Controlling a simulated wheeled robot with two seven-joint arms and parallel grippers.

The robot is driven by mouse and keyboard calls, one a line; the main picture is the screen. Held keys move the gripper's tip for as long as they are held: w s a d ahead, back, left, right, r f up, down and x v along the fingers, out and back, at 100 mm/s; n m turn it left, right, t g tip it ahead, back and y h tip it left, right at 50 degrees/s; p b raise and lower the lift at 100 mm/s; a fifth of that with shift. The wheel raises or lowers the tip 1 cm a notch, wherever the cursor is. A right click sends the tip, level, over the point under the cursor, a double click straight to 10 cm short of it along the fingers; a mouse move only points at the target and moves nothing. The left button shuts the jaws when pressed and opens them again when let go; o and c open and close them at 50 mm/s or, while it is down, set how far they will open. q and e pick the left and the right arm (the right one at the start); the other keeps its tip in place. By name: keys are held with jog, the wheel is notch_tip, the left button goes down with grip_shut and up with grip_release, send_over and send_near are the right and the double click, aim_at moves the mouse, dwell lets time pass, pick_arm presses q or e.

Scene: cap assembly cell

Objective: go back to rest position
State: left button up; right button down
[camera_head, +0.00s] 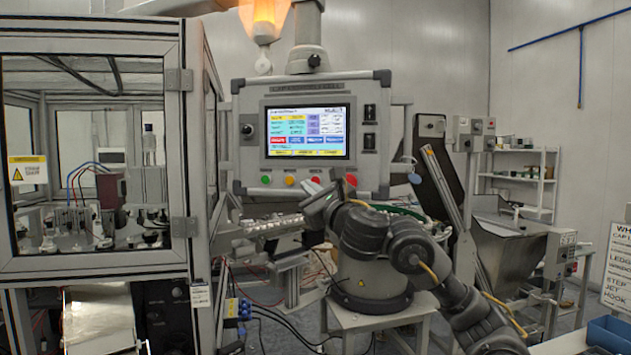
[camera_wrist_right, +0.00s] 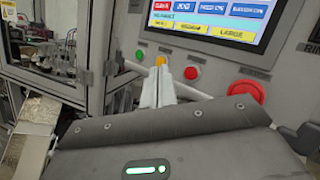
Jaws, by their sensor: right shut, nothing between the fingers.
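My right arm reaches in from the lower right in the head view. Its gripper (camera_head: 318,203) is just below the button row of the control panel (camera_head: 375,100). In the right wrist view the two pale fingers of this gripper (camera_wrist_right: 160,80) are together and hold nothing. Their tips show just below the yellow button (camera_wrist_right: 161,60), left of a red button (camera_wrist_right: 190,73). I cannot tell whether they touch the panel. My left gripper is not in view.
The panel has a lit screen (camera_head: 307,132) and a large red button (camera_wrist_right: 247,93). A glazed machine enclosure (camera_head: 185,150) stands at left. Cables hang below the panel.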

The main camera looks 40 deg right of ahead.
dwell(0.7)
